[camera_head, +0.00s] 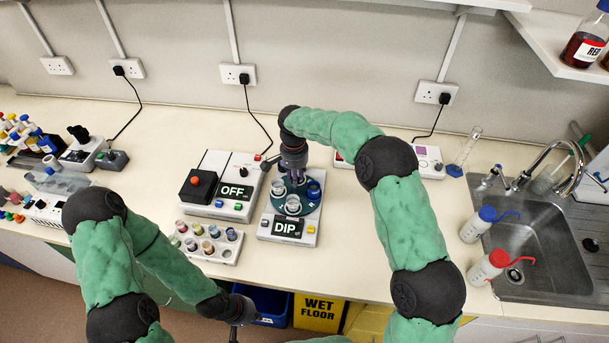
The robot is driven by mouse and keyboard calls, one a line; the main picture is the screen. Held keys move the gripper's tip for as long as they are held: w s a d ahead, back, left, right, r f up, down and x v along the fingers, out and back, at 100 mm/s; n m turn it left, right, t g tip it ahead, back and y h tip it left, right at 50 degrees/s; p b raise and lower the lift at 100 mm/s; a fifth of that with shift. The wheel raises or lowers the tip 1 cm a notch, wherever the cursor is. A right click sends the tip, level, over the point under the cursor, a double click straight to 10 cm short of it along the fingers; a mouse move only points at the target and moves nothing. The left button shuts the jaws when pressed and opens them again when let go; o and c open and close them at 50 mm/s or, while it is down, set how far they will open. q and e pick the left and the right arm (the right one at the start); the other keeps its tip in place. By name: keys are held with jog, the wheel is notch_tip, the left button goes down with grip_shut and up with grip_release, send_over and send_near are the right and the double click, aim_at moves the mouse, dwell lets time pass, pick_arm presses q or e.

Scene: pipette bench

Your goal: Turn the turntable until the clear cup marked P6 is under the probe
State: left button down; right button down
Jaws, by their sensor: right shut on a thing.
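The turntable (308,209) is a dark teal disc on a white device (267,229) with a DIP display. Several small cups stand on it, among them a clear one (293,204) at the front and a blue one (314,190) at the right. The P6 mark is too small to read, and I cannot make out the probe apart from my gripper. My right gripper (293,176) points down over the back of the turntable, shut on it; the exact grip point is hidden. My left gripper (236,328) hangs low in front of the bench; its fingers are too small to judge.
Left of the device stand an OFF-marked unit (215,165) and a rack of small vials (230,249). A white device (430,160) sits behind my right arm. Two wash bottles (478,224) (487,267) stand beside the sink (530,250).

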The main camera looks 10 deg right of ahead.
dwell(0.5)
jog(key=c, duration=1)
grip_release()
jog(key=shift+r, duration=0.1)
notch_tip(320, 180, up, 12)
jog(key=shift+f, duration=0.1)
